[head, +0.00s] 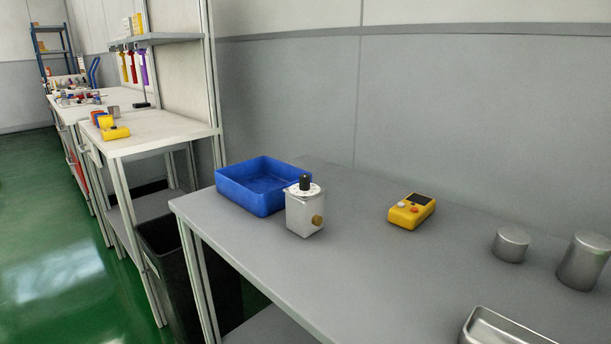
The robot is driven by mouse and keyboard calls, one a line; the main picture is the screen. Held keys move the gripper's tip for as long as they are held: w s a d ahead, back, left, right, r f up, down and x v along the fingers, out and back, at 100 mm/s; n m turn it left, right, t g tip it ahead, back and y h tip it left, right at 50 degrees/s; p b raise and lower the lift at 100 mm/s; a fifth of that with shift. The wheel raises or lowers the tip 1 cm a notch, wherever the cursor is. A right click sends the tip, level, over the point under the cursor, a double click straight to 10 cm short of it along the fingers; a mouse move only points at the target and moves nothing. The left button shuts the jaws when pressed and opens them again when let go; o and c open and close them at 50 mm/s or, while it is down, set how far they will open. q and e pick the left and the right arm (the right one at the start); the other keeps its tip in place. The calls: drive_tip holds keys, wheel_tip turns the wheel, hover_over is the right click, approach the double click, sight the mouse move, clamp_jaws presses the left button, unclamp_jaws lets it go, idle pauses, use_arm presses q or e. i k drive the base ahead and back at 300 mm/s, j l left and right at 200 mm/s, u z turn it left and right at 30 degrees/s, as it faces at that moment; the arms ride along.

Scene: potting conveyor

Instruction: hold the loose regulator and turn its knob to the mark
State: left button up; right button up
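The loose regulator (304,214) is a light grey box standing upright on the grey table, in the middle of the head view. Its black knob (305,183) sits on top, over a white dial disc (303,191) with small dark marks. A brass fitting (317,221) sticks out of its right front side. The marks are too small to tell where the knob points. Neither of my grippers shows in the head view, and nothing is holding the regulator.
A blue tray (237,201) stands just behind and left of the regulator. A yellow device (411,211) lies to its right. Two metal cylinders (511,244) (584,262) and a metal tray (497,327) are at the right. The table front (350,285) is clear. A black bin (170,280) stands left.

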sight(304, 178)
drive_tip(key=i+j, duration=0.35)
drive_tip(key=j, duration=0.15)
drive_tip(key=i+j, duration=0.35)
drive_tip(key=j, duration=0.15)
